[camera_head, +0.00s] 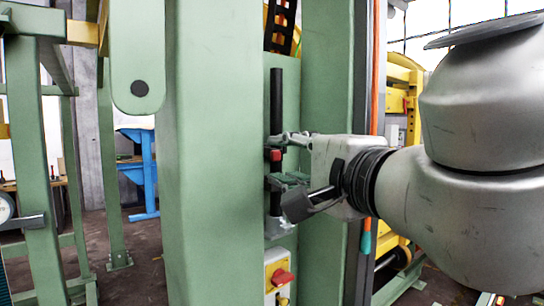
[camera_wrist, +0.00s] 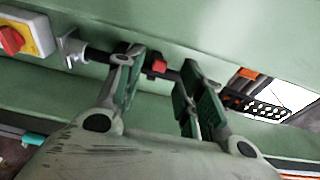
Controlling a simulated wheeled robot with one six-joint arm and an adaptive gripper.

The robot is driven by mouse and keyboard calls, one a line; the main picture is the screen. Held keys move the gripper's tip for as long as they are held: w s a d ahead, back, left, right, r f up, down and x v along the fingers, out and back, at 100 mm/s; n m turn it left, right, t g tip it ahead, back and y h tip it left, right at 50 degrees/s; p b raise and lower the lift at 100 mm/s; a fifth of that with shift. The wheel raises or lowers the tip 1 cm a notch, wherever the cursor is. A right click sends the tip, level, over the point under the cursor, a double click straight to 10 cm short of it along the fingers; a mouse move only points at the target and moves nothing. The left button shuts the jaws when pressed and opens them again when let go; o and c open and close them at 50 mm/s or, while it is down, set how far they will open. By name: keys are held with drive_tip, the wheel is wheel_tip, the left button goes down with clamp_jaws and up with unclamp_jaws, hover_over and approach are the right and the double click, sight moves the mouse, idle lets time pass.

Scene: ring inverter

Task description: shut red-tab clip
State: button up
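The red-tab clip (camera_head: 274,155) sits on an upright black rod (camera_head: 276,100) fixed to a green post. The clip's red tab also shows in the wrist view (camera_wrist: 159,66), on the rod between my fingers. My gripper (camera_head: 284,159) reaches in from the right, one finger above the tab and one below it. In the wrist view my gripper (camera_wrist: 161,82) is open, with a gap around the tab. I cannot tell whether the fingers touch the clip. The clip's body is largely hidden.
A yellow and white box with a red switch (camera_head: 281,277) is mounted below the rod. A metal bracket (camera_wrist: 72,47) holds the rod's lower end. A thick green column (camera_head: 205,150) stands close on the left. An orange hose (camera_head: 375,70) runs down behind my wrist.

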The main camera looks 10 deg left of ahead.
sight(276, 156)
drive_tip(key=x, duration=0.5)
drive_tip(key=shift+w, duration=0.1)
drive_tip(key=shift+c, duration=0.3)
clamp_jaws()
